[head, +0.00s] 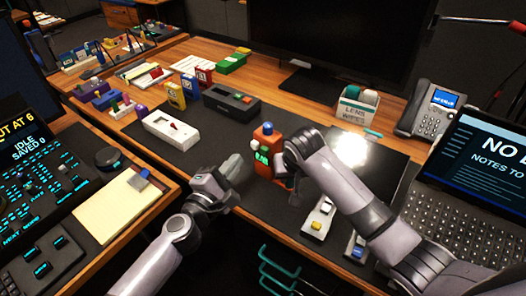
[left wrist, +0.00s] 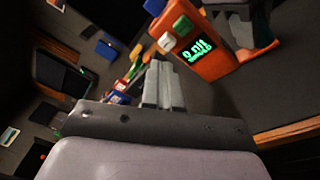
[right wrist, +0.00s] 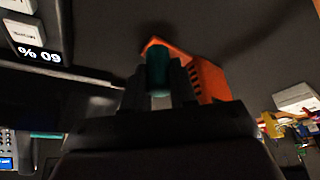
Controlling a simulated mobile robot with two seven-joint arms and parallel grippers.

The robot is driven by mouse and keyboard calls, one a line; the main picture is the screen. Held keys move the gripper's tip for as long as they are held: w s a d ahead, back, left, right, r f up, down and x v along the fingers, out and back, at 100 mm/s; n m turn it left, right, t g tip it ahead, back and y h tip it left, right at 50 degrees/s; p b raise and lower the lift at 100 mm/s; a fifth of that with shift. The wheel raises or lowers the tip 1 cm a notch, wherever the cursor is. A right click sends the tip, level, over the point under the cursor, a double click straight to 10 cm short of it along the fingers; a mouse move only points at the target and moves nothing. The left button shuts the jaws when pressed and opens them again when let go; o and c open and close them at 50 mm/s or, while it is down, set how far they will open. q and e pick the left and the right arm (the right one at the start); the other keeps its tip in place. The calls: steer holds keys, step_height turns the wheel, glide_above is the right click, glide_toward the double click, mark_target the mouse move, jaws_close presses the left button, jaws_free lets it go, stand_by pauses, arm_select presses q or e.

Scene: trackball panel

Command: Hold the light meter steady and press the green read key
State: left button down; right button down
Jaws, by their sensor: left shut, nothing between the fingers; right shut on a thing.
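The light meter (head: 264,143) is orange with a blue dome on top and stands on the dark mat. In the left wrist view, the meter (left wrist: 211,66) has a lit green readout, a green key (left wrist: 182,26) and a white key (left wrist: 167,42). My right gripper (head: 287,168) is at its right side. In the right wrist view, its fingers (right wrist: 159,80) are shut on a teal part in front of the orange body. My left gripper (head: 238,168) is shut and empty, left of the meter. In the left wrist view, its fingertips (left wrist: 160,70) appear apart from the keys.
A white box with a red switch (head: 171,129) and a dark grey box (head: 232,102) lie behind and left. A grey device with a yellow button (head: 318,218) lies in front on the right. A lens wipes box (head: 355,106), phone (head: 428,108) and laptop (head: 490,150) stand right.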

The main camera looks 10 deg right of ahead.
mark_target(265, 151)
arm_select(q)
steer(key=s+a+n+t+y, duration=0.1)
steer(key=s+a+n+y, duration=0.1)
steer(key=s+n+y, duration=0.4)
steer(key=shift+s+n+y, duration=0.3)
steer(key=shift+n+y, duration=1.1)
steer(key=shift+n, duration=1)
steer(key=w+d, duration=0.5)
steer(key=d, duration=0.1)
steer(key=shift+w+d, duration=0.4)
